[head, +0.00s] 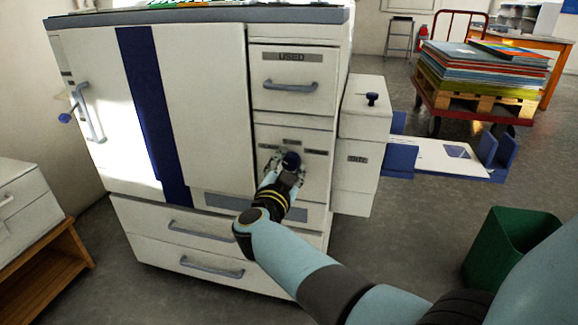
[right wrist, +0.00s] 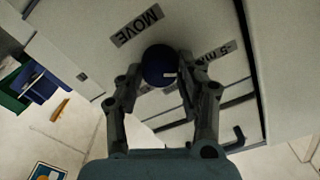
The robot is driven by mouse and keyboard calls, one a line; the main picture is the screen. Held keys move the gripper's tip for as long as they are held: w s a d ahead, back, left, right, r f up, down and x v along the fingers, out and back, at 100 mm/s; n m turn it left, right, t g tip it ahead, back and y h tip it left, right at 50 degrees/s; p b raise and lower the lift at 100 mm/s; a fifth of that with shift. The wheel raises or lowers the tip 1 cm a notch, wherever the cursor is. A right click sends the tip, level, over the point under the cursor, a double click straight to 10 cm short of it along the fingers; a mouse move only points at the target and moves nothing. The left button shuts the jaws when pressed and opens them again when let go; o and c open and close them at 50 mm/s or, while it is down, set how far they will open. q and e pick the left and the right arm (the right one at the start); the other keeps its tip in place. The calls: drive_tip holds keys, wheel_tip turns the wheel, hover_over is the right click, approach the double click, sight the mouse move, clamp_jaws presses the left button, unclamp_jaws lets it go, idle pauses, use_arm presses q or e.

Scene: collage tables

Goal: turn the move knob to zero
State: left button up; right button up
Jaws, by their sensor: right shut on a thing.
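The move knob (right wrist: 158,65) is a round dark blue knob with a small white mark, on the white front panel of a large machine. It also shows in the head view (head: 291,160). In the right wrist view a "MOVE" label (right wrist: 137,27) is beside it, and another label (right wrist: 219,53) ending in "5 mm" is on the other side. My right gripper (right wrist: 154,80) has its two fingers on either side of the knob and is shut on it. In the head view the gripper (head: 287,170) hides part of the panel. My left gripper is not in view.
The machine (head: 205,95) has a drawer marked "USED" (head: 291,82) above the knob and wide drawers below. A side box (head: 366,125) with a small dark knob is to the right. A green bin (head: 490,235) stands on the floor at the right, near my arm.

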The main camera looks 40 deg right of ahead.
drive_tip(key=shift+c, duration=0.7)
drive_tip(key=shift+m, duration=0.4)
drive_tip(key=m, duration=0.3)
drive_tip(key=shift+f+m, duration=0.1)
drive_tip(key=shift+m, duration=0.3)
drive_tip(key=shift+s+m, duration=0.1)
drive_tip(key=shift+m, duration=0.8)
drive_tip(key=m, duration=0.3)
drive_tip(key=shift+f+b, duration=0.15)
drive_tip(key=shift+b, duration=0.2)
drive_tip(key=shift+m, duration=1.1)
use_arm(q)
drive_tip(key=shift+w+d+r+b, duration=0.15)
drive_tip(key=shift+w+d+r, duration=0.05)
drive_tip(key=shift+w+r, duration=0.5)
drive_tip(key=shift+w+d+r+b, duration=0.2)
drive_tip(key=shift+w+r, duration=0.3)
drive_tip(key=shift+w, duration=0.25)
use_arm(e)
drive_tip(key=shift+m, duration=0.3)
